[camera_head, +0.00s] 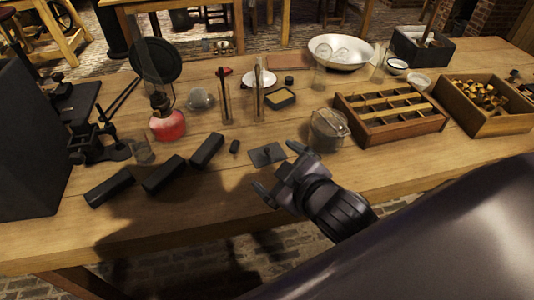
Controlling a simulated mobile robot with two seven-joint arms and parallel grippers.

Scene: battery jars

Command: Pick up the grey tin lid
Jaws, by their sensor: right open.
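A flat dark-grey square piece (267,154) with a small raised bit on top lies on the bench, and it looks like the grey tin lid. My right gripper (279,171) comes in from the lower right. It is open and empty, with its fingertips just in front of and to the right of the lid, apart from it as far as I can tell. A dark open tin with yellow contents (280,98) stands farther back. My left gripper is not in view.
A glass jar (328,130) stands right of the lid, close behind my right gripper. Black blocks (207,151) lie to the left, with a small black piece (235,146) between. Thin upright glass tubes (258,103) stand behind. A divided wooden tray (390,125) is at right.

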